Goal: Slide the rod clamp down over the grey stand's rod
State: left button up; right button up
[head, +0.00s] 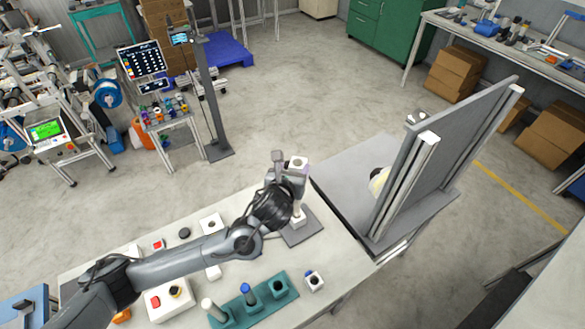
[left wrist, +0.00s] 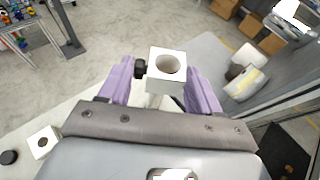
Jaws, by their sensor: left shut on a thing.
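The rod clamp (head: 298,162) is a pale block with a round hole through it and a dark side knob. My left gripper (head: 297,172) is shut on it and holds it high, hole facing up. In the left wrist view the clamp (left wrist: 166,64) sits between the purple fingers (left wrist: 160,82), its knob to the left. The grey stand (head: 312,234) is a flat plate on the table below the gripper. A pale upright part rises from it, mostly hidden by my gripper. No rod tip shows above the hole; I cannot tell whether the rod is inside. My right gripper is not in view.
A black disc (head: 184,233) and a white holed block (head: 212,222) lie left of the stand. A tall grey panel (head: 455,140) stands to the right.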

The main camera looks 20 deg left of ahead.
pick_arm(q)
notch_tip(320, 180, down, 5)
jog(key=b, duration=0.2)
jog(key=shift+b, duration=0.3)
dwell(0.4)
jog(key=shift+f, duration=0.15)
dwell(0.4)
notch_tip(320, 180, down, 5)
jog(key=b, duration=0.2)
jog(key=shift+r+b, duration=0.2)
jog(key=shift+b, duration=0.2)
jog(key=shift+f, duration=0.1)
dwell(0.5)
